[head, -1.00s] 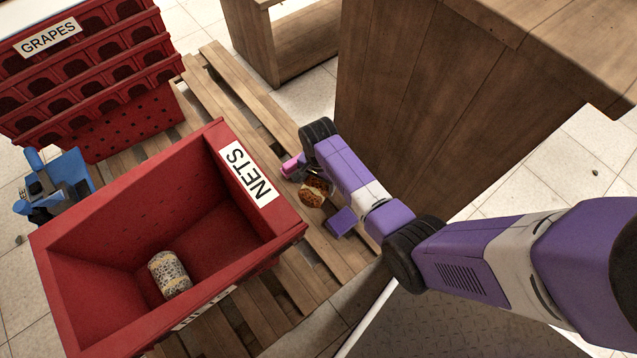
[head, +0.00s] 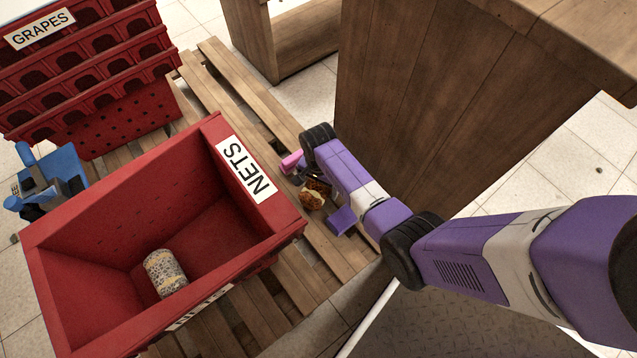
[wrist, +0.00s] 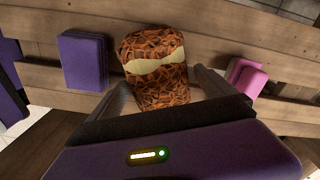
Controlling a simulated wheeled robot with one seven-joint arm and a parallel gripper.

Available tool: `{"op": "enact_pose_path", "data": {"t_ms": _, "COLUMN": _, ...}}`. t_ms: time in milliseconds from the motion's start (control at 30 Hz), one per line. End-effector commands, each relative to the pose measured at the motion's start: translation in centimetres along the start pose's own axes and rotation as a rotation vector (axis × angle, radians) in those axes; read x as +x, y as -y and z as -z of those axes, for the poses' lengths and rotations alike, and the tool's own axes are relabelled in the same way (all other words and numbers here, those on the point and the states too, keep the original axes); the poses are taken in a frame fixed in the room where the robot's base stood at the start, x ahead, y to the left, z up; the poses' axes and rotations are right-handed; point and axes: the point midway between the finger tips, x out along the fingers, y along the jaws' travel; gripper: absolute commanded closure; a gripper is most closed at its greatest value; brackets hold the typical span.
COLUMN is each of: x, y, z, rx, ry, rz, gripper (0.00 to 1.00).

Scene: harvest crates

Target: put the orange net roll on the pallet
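The orange net roll (wrist: 155,65) has brown-orange netting with a pale band. It sits over the pallet slats, between the two grey fingers of my gripper (wrist: 162,80) in the wrist view. The fingers stand apart on either side of it, with a narrow gap visible at the right. In the head view the roll (head: 311,197) shows partly beside my gripper (head: 317,190); the wrist hides the rest. The wooden pallet (head: 330,250) lies beneath. Whether the roll rests fully on the slats is hard to tell.
A pink block (head: 291,161) and a purple block (head: 342,220) flank the roll. The red NETS crate (head: 262,225) holds a whitish net roll (head: 165,272). Stacked red GRAPES crates (head: 130,115) and a wooden bench (head: 440,110) stand close by.

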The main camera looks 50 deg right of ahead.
Motion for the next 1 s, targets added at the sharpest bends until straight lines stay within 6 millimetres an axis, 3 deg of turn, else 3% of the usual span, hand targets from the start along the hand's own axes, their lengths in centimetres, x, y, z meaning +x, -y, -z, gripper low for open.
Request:
{"op": "enact_pose_path", "data": {"t_ms": 267, "x": -0.9, "y": 0.0, "z": 0.0, "rx": 0.0, "ry": 0.0, "rz": 0.0, "gripper": 0.06}}
{"op": "enact_pose_path", "data": {"t_ms": 700, "x": -9.4, "y": 0.0, "z": 0.0, "rx": 0.0, "ry": -0.001, "rz": 0.001, "gripper": 0.06}}
{"op": "enact_pose_path", "data": {"t_ms": 1000, "x": -12.2, "y": 0.0, "z": 0.0, "rx": -0.001, "ry": 0.0, "rz": 0.0, "gripper": 0.06}}
